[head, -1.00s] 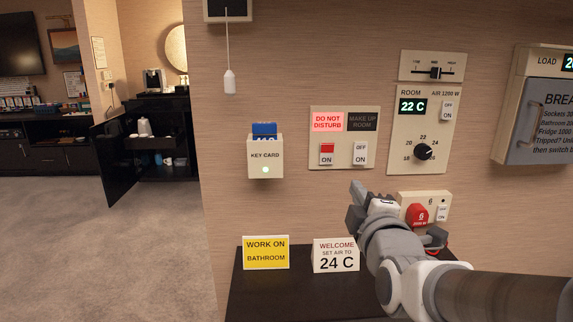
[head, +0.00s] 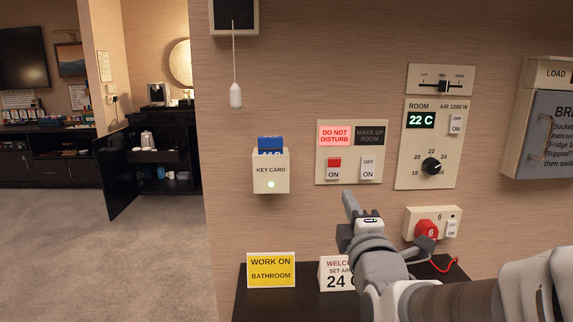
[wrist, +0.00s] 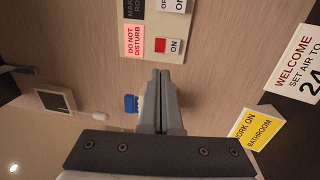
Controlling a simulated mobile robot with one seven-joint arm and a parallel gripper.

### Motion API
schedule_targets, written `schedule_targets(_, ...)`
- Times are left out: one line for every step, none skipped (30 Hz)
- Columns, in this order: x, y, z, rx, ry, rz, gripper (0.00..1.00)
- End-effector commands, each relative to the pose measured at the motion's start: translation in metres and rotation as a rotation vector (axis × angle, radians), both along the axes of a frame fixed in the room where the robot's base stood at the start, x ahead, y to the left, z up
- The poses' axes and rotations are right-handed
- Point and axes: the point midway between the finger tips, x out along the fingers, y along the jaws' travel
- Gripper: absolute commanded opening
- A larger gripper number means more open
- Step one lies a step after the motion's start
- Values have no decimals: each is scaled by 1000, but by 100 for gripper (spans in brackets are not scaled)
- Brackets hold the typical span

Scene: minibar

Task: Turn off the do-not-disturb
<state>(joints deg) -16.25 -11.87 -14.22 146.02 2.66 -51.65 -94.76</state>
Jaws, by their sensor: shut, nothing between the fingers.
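The lit red DO NOT DISTURB sign (head: 335,136) is at the upper left of a beige wall panel (head: 351,178). Its rocker switch (head: 334,168) below shows a red upper half and the word ON beneath. In the wrist view the sign (wrist: 135,41) and the red-and-white switch (wrist: 168,45) appear turned sideways, beyond the fingertips. My gripper (head: 348,195) is shut and empty, just below the panel in the head view. Its closed fingers also show in the wrist view (wrist: 160,75). I cannot tell the exact gap to the wall.
The dark MAKE UP ROOM sign (head: 370,135) and its switch (head: 368,168) sit right beside. A key card holder (head: 271,183) is left. A thermostat panel (head: 425,180) and red plug (head: 426,231) are right. Signs stand on the dark shelf (head: 246,303) below.

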Motion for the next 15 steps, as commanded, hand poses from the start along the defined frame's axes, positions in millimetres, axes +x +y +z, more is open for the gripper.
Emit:
schedule_targets(3, 0, 5, -2, 4, 0, 0)
schedule_targets(5, 0, 5, -3, 5, 0, 0)
schedule_targets(7, 1, 6, -3, 5, 1, 0)
schedule_targets(9, 1, 6, -2, 6, 1, 0)
schedule_targets(10, 1, 6, -2, 5, 1, 0)
schedule_targets(12, 0, 6, -3, 6, 1, 0)
schedule_targets(14, 0, 7, -3, 5, 1, 0)
schedule_targets(15, 0, 7, -3, 5, 1, 0)
schedule_targets(17, 0, 7, -2, 5, 2, 0)
schedule_targets(18, 1, 7, -2, 5, 3, 0)
schedule_targets(21, 1, 7, -2, 5, 3, 0)
schedule_targets(24, 1, 7, -3, 4, 2, 0)
schedule_targets(26, 1, 8, -3, 4, 2, 0)
schedule_targets(29, 1, 8, -3, 5, 2, 0)
schedule_targets(32, 1, 8, -2, 4, 2, 0)
